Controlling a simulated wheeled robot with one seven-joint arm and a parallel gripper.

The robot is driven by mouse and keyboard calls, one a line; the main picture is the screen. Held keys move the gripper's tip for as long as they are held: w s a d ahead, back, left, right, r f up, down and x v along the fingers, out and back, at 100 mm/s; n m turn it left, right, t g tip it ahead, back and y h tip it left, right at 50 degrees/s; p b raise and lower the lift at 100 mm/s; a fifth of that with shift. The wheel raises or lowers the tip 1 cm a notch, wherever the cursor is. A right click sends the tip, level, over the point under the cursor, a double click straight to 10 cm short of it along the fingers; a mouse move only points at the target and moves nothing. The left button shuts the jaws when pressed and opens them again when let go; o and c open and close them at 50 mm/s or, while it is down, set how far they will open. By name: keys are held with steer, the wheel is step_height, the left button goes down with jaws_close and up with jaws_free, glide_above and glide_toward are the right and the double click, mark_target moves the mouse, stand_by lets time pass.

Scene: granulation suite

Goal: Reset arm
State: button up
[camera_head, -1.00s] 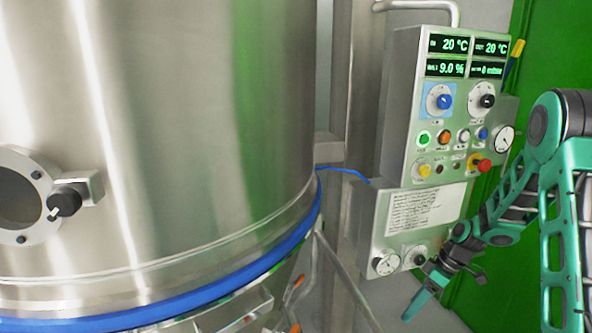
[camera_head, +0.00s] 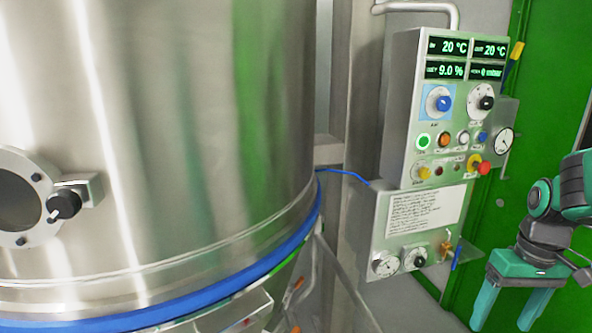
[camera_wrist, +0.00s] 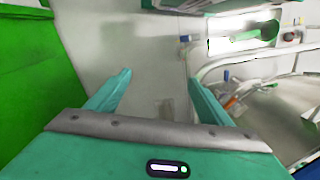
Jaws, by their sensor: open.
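My gripper (camera_head: 505,308) is at the lower right of the head view, a teal parallel gripper with its two fingers pointing down and apart. It is open, with nothing between the fingers. The wrist view also shows my gripper (camera_wrist: 160,95), its fingers spread over a pale, blurred surface. In the head view it is to the right of and below the control panel (camera_head: 408,150), apart from it in the picture.
A large steel vessel (camera_head: 170,130) with a blue ring (camera_head: 200,295) fills the left. The control panel carries displays, knobs, buttons and a red stop button (camera_head: 485,168). A brass valve with a blue handle (camera_head: 457,256) is below. A green door (camera_head: 545,90) stands behind.

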steer(key=s+r+m, duration=0.3)
steer(key=s+m, duration=0.2)
steer(key=s, duration=0.8)
steer(key=shift+m+h, duration=0.3)
steer(key=shift+m, duration=0.1)
